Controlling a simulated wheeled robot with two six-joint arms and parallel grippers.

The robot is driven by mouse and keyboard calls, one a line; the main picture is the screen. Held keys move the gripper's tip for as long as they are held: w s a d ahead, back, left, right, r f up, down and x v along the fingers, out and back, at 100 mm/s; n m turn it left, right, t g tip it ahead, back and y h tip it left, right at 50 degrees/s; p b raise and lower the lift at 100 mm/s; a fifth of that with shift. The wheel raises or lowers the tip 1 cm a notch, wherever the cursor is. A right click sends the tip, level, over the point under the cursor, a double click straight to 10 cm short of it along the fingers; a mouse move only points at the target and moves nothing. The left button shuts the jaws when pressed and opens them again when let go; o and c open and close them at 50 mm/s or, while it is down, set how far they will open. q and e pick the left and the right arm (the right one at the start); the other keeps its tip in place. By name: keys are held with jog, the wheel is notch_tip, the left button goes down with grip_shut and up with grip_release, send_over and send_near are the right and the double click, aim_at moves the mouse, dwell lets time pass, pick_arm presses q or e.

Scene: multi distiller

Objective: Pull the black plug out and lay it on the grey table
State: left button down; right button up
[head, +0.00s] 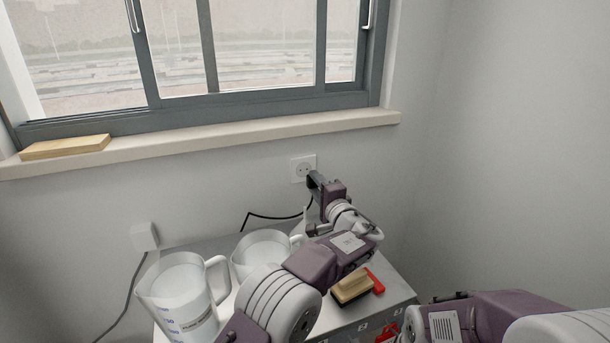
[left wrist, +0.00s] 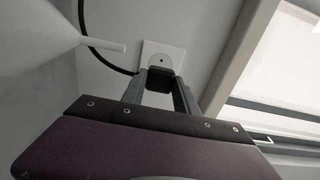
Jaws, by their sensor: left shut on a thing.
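The white wall socket (head: 303,168) is under the window sill, and its holes show in the head view. My left gripper (head: 314,181) is shut on the black plug (left wrist: 160,78), close in front of the socket, which also shows in the left wrist view (left wrist: 163,56). The plug looks out of the socket, but the exact gap is hard to tell. A black cable (head: 275,216) runs left from it. The grey table (head: 396,286) stands below. My right arm is at lower right; its fingers are not clear.
Two white jugs (head: 182,290) (head: 262,250) stand on the left of the table. A wooden-backed brush (head: 352,287) and a red item (head: 374,281) lie near the front. A white wall box (head: 144,236) has a hanging cord. Bare table shows at the right.

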pick_arm(q)
jog(key=s+d+r+p, duration=0.1)
jog(key=s+r+p, duration=0.1)
jog(key=r, duration=0.5)
jog(key=shift+v, duration=0.95)
jog(key=shift+a, duration=0.1)
jog(key=g+p, duration=0.1)
jog(key=p, duration=0.3)
jog(key=g+h+p, duration=0.1)
jog(key=p, duration=0.3)
jog(key=shift+w+r+g+p, duration=0.1)
jog(key=shift+r+g+p, duration=0.2)
jog(key=shift+r+p, duration=0.1)
